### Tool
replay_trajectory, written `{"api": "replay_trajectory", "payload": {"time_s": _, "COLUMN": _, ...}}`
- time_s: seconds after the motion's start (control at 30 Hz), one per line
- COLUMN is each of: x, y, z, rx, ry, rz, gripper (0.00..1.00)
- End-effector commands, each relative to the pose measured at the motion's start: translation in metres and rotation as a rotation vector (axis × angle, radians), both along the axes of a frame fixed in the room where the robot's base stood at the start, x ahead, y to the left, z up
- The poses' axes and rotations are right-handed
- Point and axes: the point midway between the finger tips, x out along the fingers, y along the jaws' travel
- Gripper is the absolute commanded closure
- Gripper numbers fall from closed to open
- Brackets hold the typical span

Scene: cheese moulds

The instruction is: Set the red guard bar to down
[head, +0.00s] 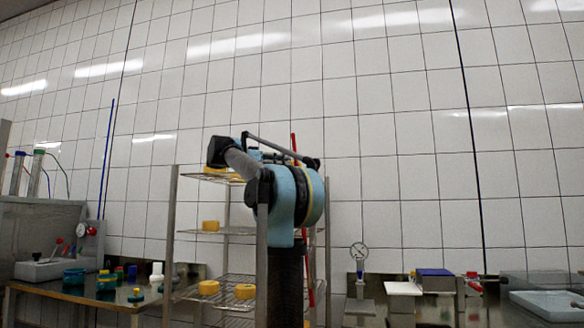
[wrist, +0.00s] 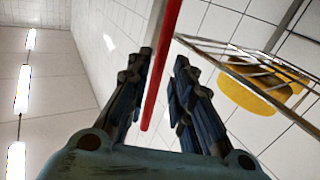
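The red guard bar (head: 294,143) stands nearly upright at the front of a wire rack in the head view. My arm hides its middle; a lower red stretch (head: 311,292) shows beside the arm. In the wrist view the red bar (wrist: 165,62) runs from the top edge down into the gap between the fingers of my gripper (wrist: 164,58). The fingers are apart, with space visible on the bar's right. The bar lies closer to the left finger; I cannot tell whether they touch. In the head view my arm hides the fingers.
The wire rack (head: 240,231) holds yellow cheeses (head: 209,287); it also shows in the wrist view (wrist: 215,52). A tiled wall is behind.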

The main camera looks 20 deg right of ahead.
Motion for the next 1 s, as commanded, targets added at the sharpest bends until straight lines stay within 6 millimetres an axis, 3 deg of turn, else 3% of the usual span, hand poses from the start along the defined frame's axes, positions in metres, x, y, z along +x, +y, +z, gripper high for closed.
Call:
{"api": "replay_trajectory", "payload": {"time_s": 0.1, "x": -0.001, "y": -0.019, "z": 0.000, "rx": 0.000, "ry": 0.000, "rz": -0.003, "gripper": 0.79}}
{"api": "replay_trajectory", "payload": {"time_s": 0.3, "x": 0.000, "y": -0.038, "z": 0.000, "rx": 0.000, "ry": 0.000, "rz": -0.001, "gripper": 0.79}}
{"api": "replay_trajectory", "payload": {"time_s": 0.73, "x": 0.000, "y": -0.045, "z": 0.000, "rx": 0.000, "ry": 0.000, "rz": 0.000, "gripper": 0.79}}
{"api": "replay_trajectory", "payload": {"time_s": 0.83, "x": 0.000, "y": -0.045, "z": 0.000, "rx": 0.000, "ry": 0.000, "rz": 0.000, "gripper": 0.99}}
{"api": "replay_trajectory", "payload": {"time_s": 1.0, "x": 0.000, "y": -0.050, "z": 0.000, "rx": 0.000, "ry": 0.000, "rz": -0.001, "gripper": 1.00}}
